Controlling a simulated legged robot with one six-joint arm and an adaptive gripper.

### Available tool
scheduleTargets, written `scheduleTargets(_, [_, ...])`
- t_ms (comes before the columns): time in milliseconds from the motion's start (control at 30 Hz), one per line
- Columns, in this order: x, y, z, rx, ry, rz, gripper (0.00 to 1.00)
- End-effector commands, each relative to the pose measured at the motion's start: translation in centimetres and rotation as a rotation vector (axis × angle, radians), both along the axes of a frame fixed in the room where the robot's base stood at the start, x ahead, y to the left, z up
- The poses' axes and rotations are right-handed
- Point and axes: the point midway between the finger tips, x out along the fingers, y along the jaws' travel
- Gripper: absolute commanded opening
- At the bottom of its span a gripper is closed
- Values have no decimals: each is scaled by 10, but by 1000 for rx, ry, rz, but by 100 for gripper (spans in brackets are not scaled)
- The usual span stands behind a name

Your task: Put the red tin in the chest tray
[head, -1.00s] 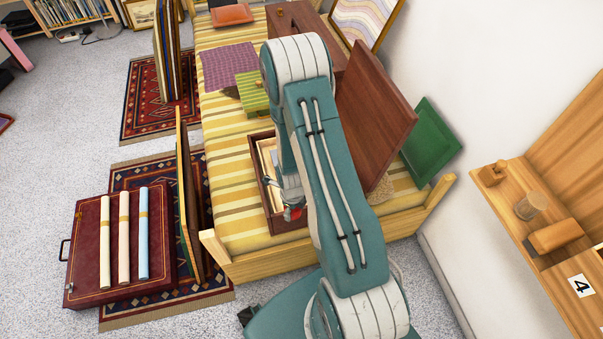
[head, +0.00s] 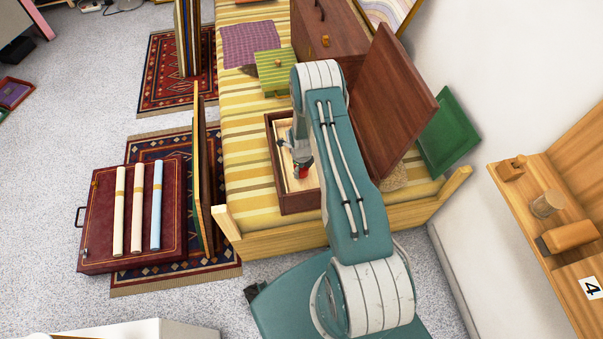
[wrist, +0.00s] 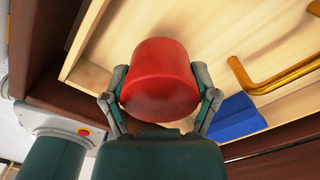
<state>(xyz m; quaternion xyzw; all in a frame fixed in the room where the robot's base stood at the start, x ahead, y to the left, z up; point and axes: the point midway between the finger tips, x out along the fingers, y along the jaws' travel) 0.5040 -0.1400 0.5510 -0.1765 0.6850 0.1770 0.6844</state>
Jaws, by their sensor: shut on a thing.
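The red tin (wrist: 160,80) is between the two fingers of my gripper (wrist: 160,92), which is shut on it. In the head view the tin (head: 301,172) is small and partly covered by my gripper (head: 300,160). The chest tray (wrist: 225,30) is pale wood and lies below the tin in the wrist view. In the head view the tray (head: 284,160) sits inside an open dark brown chest (head: 300,204) on the striped bed. The tin is over the tray's area; I cannot tell whether it touches the floor.
A blue block (wrist: 237,117) and a bent brass handle (wrist: 275,80) are close right of the tin. A tilted brown panel (head: 395,100) stands right of my arm. A green striped box (head: 274,70) is behind the chest. A wooden shelf (head: 540,215) is at right.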

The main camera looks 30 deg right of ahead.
Motion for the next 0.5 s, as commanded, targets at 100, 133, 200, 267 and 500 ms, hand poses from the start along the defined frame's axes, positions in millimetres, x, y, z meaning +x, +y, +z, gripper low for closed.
scheduleTargets(100, [1,-1,-19,1,3,0,21])
scheduleTargets(133, [1,-1,-23,1,3,0,21])
scheduleTargets(200, [2,-1,-30,0,1,0,21])
scheduleTargets(267, [1,-1,-33,0,1,0,21])
scheduleTargets(500, [2,-1,-33,0,0,0,21])
